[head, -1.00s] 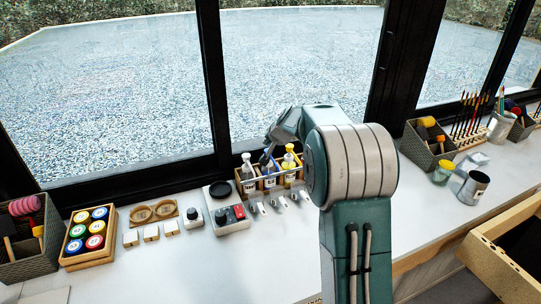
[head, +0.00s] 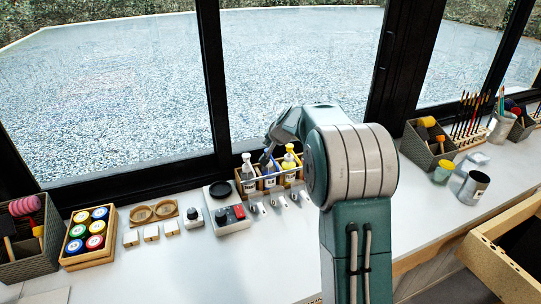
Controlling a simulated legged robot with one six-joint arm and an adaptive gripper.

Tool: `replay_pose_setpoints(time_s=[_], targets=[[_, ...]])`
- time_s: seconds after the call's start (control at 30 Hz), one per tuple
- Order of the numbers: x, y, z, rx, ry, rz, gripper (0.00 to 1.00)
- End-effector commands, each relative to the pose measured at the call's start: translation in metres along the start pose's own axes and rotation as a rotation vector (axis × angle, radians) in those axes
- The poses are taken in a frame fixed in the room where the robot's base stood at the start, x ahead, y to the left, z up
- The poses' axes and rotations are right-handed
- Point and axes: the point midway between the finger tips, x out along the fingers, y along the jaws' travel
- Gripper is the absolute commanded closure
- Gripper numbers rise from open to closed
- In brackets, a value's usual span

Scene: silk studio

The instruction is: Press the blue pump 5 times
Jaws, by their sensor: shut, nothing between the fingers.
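Three pump bottles stand in a row in a wooden rack (head: 241,186) on the white counter by the window. The blue pump bottle (head: 269,180) is in the middle. A bottle with a white pump (head: 248,174) is at its left and a yellow pump bottle (head: 289,172) at its right. My gripper (head: 266,157) is shut and empty, pointing down at the top of the blue pump. It partly hides the pump head, and I cannot tell whether they touch.
In front of the rack are small labelled clips (head: 262,207) and a device with a red switch (head: 233,217). A wooden box of coloured jars (head: 90,238) is at the left. A woven basket (head: 423,147) and a tin (head: 473,188) are at the right. The front counter is clear.

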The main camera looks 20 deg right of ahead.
Motion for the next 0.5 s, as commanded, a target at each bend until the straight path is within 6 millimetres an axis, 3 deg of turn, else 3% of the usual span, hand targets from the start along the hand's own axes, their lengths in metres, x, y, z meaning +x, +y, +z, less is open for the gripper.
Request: replay_pose_setpoints(time_s=[0.5], targets=[[0.0044,0.0044,0.0042,0.0,0.0,0.0,1.0]])
